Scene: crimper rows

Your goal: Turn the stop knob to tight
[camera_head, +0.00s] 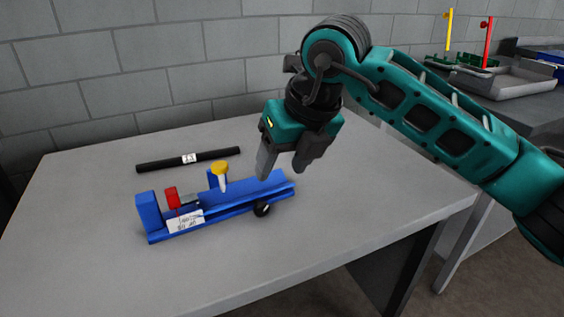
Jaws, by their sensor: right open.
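A blue fixture (234,207) lies on the grey table, with a raised block at its left end. A red knob (172,197) sits near that left end, above a small white label (186,222) with print too small to read. A yellow-topped part (220,169) with a pale, tapering lower piece stands near the middle. Which of these is the stop knob I cannot tell from the print. My right gripper (283,172) points down above the fixture's right end. Its fingers are apart with nothing between them. My left gripper is not in view.
A black rod (189,160) with a white tag lies behind the fixture. The grey table (90,260) is otherwise clear. A block wall stands behind it. At the back right, another bench holds a grey tray (500,82) and upright yellow and red posts (488,42).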

